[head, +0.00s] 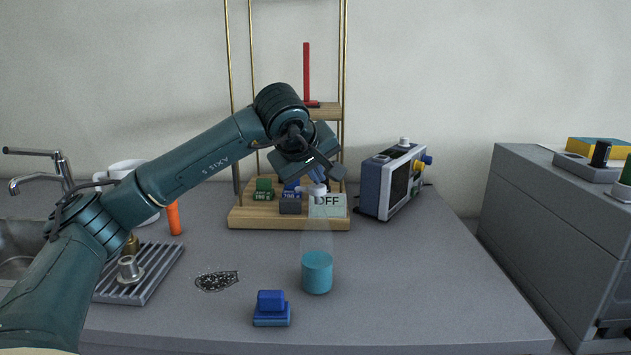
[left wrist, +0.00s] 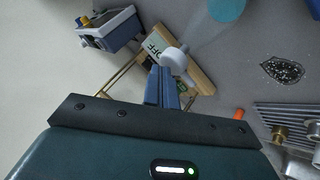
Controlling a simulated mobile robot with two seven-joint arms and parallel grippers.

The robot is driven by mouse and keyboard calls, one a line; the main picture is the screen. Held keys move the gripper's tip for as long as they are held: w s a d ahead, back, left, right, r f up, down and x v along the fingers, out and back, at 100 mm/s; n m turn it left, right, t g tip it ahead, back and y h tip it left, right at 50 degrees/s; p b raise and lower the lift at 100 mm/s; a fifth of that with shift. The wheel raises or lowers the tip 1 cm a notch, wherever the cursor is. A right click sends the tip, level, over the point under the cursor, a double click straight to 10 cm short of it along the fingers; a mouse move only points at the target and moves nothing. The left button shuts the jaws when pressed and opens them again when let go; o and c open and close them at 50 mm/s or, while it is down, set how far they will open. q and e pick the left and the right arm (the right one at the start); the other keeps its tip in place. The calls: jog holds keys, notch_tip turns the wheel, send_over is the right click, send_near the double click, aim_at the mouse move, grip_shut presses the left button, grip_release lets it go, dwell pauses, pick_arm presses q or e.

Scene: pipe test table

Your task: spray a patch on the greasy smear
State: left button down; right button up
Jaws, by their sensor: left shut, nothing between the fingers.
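The dark speckled smear (head: 217,281) lies on the grey worktop, left of centre; it also shows in the left wrist view (left wrist: 283,71). What looks like a spray bottle (head: 317,273) stands upright to its right, with a teal lower body, a faint clear cone above and a white head (head: 315,190). The teal part (left wrist: 227,8) and white head also show in the left wrist view. My left gripper (head: 318,176) is shut and empty, its blue fingers close by the white head. I cannot tell whether they touch it. My right gripper is not in view.
A blue block (head: 271,308) sits near the front edge. A ribbed rack (head: 148,279) and an orange cylinder (head: 174,218) are at left. Behind stand a wooden frame (head: 289,218) with an OFF plate (head: 328,206) and a boxy instrument (head: 391,183). The worktop's right side is clear.

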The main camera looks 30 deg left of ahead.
aim_at(316, 188)
pick_arm(q)
notch_tip(316, 188, up, 6)
jog(key=p, duration=0.5)
jog(key=shift+r, duration=0.1)
dwell(0.7)
